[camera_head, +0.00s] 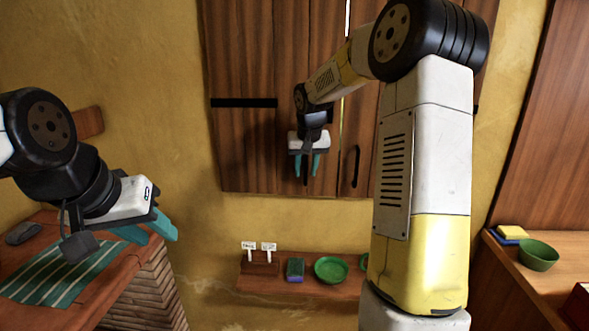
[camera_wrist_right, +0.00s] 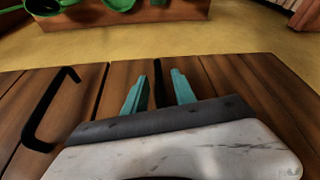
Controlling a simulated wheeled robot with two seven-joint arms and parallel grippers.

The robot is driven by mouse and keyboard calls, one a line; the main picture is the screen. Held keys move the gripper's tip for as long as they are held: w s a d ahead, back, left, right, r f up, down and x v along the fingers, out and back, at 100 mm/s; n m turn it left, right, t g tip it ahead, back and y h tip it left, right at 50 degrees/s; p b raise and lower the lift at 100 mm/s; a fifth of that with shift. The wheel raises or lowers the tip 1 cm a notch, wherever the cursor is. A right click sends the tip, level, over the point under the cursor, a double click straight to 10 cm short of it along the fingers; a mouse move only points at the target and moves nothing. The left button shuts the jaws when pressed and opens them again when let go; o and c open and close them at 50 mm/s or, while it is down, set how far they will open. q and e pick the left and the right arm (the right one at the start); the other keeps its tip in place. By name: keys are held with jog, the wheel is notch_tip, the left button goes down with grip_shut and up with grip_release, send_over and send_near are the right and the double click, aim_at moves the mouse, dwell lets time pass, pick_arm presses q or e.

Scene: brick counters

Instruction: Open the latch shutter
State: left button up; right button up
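The dark wooden shutter (camera_head: 240,145) hangs on the yellow wall, with two leaves and a bright narrow gap between them. A black handle (camera_head: 350,167) is on the right leaf; it also shows at the left of the right wrist view (camera_wrist_right: 45,110). My right gripper (camera_head: 308,168) is in front of the left leaf, near its lower edge. Its teal fingers are apart, with a narrow black upright bar (camera_wrist_right: 157,85) between them and space visible on both sides. My left gripper (camera_head: 153,231) is open and empty at the left, above the counter.
A brick counter (camera_head: 125,285) with a striped cloth (camera_head: 65,270) is at left. Below the shutter, a shelf (camera_head: 300,284) holds a green bowl (camera_head: 331,269), a sponge (camera_head: 295,269) and labelled pieces. Another counter (camera_head: 545,275) with a bowl (camera_head: 538,255) is at right.

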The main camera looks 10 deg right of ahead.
grip_shut()
dwell(1.4)
